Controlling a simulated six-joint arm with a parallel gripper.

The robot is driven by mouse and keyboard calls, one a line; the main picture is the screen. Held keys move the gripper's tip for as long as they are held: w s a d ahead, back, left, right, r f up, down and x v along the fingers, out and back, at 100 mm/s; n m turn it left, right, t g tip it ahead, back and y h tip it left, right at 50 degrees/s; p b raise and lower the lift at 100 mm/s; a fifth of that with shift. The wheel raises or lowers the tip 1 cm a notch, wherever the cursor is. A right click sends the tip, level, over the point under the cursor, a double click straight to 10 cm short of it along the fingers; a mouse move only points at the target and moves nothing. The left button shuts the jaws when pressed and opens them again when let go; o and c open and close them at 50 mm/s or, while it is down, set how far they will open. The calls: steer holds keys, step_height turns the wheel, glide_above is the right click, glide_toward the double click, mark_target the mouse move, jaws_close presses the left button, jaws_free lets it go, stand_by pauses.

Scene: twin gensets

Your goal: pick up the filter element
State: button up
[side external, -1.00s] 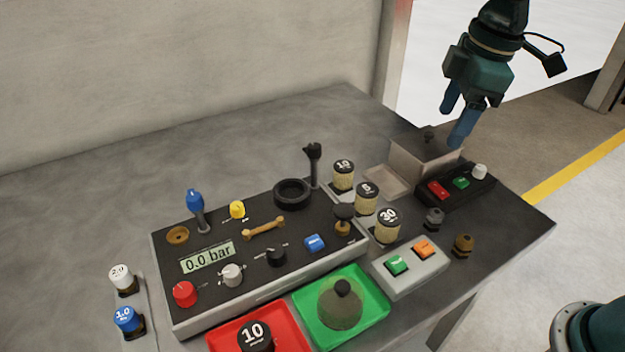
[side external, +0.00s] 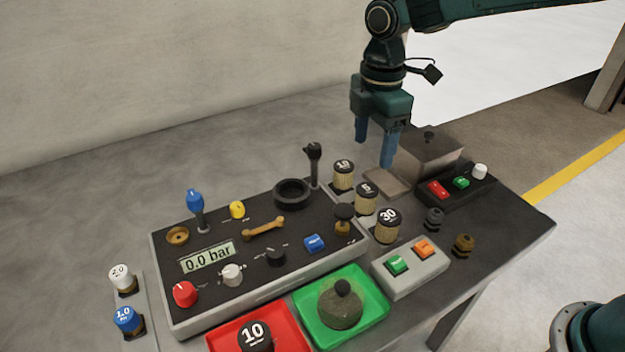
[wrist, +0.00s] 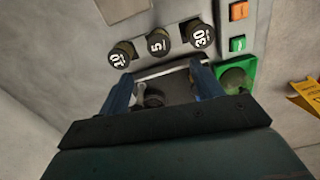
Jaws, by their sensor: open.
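Three filter elements with beige pleated sides and black numbered caps stand upright in a row along the right side of the control panel. They are the 10 element (side external: 343,176), the 5 element (side external: 366,199) and the 30 element (side external: 387,226). In the wrist view the 10 (wrist: 122,55), 5 (wrist: 158,42) and 30 (wrist: 199,36) caps show beyond the fingers. My gripper (side external: 375,152) is open and empty, pointing down above and behind the row. Its blue fingers also show in the wrist view (wrist: 162,78), touching no element.
A grey lidded box (side external: 428,158) stands right of the gripper. The panel (side external: 225,285) carries knobs and an upright black lever (side external: 313,165). A green tray (side external: 368,325) and red tray (side external: 290,338) lie in front. A button box (side external: 410,267) sits to the right.

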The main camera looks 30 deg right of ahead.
mark_target(367, 189)
steer(key=shift+f, duration=4.25)
steer(key=shift+d+f, duration=0.1)
steer(key=shift+f, duration=2.5)
steer(key=c, duration=1.1)
steer(key=shift+o, duration=0.2)
steer(key=shift+r, duration=0.2)
step_height(367, 189, up, 20)
steer(key=shift+f, duration=0.15)
